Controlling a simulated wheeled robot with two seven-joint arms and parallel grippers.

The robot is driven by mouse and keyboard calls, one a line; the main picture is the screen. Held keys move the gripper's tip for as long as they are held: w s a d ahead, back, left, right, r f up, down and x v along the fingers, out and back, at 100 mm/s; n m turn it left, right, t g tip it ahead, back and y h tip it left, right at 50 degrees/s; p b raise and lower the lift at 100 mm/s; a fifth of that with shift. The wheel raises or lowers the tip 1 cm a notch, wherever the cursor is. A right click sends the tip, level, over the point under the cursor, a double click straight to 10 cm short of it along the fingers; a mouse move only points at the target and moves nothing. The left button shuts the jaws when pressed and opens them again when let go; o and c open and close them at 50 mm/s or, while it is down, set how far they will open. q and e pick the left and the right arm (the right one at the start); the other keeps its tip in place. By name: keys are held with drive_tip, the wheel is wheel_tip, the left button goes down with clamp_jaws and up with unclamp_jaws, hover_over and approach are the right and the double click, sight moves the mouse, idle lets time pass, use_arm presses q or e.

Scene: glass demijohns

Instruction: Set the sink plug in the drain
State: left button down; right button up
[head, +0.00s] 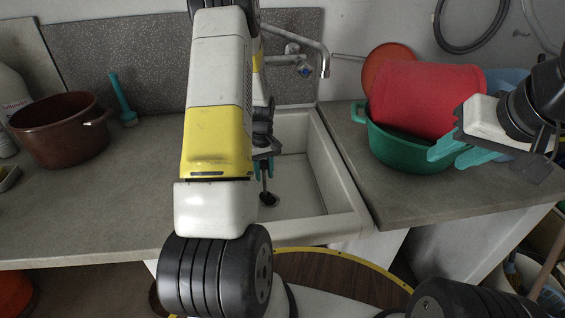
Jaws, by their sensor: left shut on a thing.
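My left gripper (263,168) points down into the white sink (326,170), with its teal fingers partly hidden behind my own arm. It is shut on the thin upper part of the sink plug (264,186). A dark round shape (268,199) shows at the lower end of the plug, low over the sink floor. I cannot tell plug from drain there, or whether the plug touches the drain. My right gripper (456,153) is at the right, over the rim of a green basin, with its teal fingers apart and nothing between them.
The green basin (392,152) holds a red container (425,98) on the right counter. The tap (318,50) reaches over the back of the sink. A brown pot (58,130) and a teal brush (122,98) stand on the left counter. The counter left of the sink is mostly clear.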

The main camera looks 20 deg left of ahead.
use_arm(q)
drive_tip(key=shift+w+d+f, duration=0.15)
drive_tip(key=shift+w+f, duration=0.2)
drive_tip(key=shift+f, duration=0.25)
drive_tip(key=shift+w+d+f, duration=0.2)
drive_tip(key=shift+w+f, duration=0.1)
drive_tip(key=shift+f, duration=0.35)
drive_tip(key=shift+w+d+f, duration=0.15)
drive_tip(key=shift+w+f, duration=0.2)
drive_tip(key=shift+f, duration=0.35)
drive_tip(key=c, duration=1.1)
unclamp_jaws()
